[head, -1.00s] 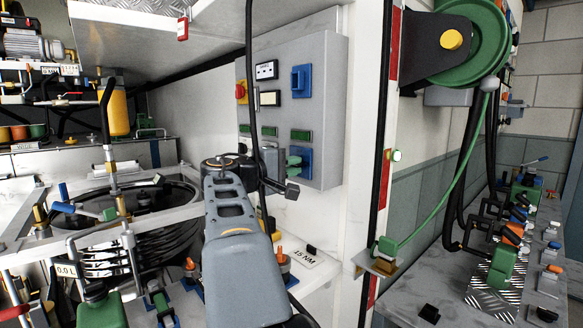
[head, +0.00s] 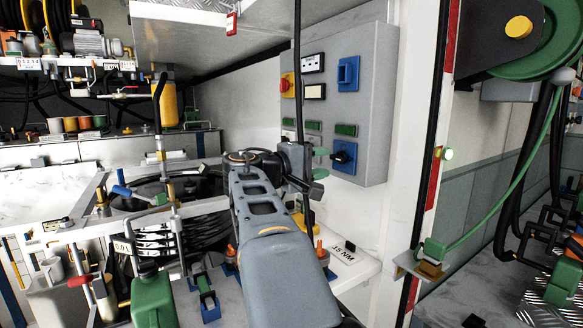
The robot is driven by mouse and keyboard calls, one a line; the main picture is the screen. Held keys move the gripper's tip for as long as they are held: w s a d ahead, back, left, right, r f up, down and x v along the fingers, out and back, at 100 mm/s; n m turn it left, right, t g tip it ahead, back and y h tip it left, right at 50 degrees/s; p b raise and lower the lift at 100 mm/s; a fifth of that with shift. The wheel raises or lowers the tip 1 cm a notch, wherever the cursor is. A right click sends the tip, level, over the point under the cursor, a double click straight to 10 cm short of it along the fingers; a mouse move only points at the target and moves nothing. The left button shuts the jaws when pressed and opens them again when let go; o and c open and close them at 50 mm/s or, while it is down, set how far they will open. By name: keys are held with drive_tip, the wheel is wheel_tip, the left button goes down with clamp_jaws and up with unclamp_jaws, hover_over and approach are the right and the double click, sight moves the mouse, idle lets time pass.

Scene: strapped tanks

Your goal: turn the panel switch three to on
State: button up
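The grey panel box (head: 376,120) hangs on the white wall in the middle of the head view. At its lower right is a blue-backed switch (head: 344,156) with a dark handle, under a green label. A blue switch (head: 348,74) sits at upper right and a red knob on yellow (head: 286,85) at upper left. I cannot read which is switch three. My gripper (head: 319,163) is just left of the lower right switch, apart from it in the picture. Its two green fingertips stand apart with nothing seen between them. My wrist hides the panel's lower left.
A black hose (head: 297,60) hangs in front of the panel's left part. A white post (head: 425,130) with a red stripe stands to the right. Tanks, pipes and a green container (head: 153,300) crowd the lower left.

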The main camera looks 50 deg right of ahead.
drive_tip(key=v, duration=0.9)
drive_tip(key=shift+w+a+p, duration=0.1)
drive_tip(key=shift+p, duration=0.3)
drive_tip(key=w+a+f+n+t+y+p, duration=0.3)
drive_tip(key=a+f+n+t+y+p, duration=0.3)
drive_tip(key=a+f+y+p, duration=0.5)
drive_tip(key=s+a+f+m+t+y+p, duration=0.1)
drive_tip(key=s+a+f+y+p, duration=0.1)
drive_tip(key=a, duration=0.5)
drive_tip(key=s+a+f+m+t+y+p, duration=0.1)
drive_tip(key=a+f+t+y+p, duration=0.1)
drive_tip(key=a+y+p, duration=0.2)
drive_tip(key=a+p, duration=0.2)
drive_tip(key=a, duration=0.1)
drive_tip(key=shift+s+f, duration=0.25)
drive_tip(key=shift+s, duration=0.15)
drive_tip(key=shift+a, duration=0.1)
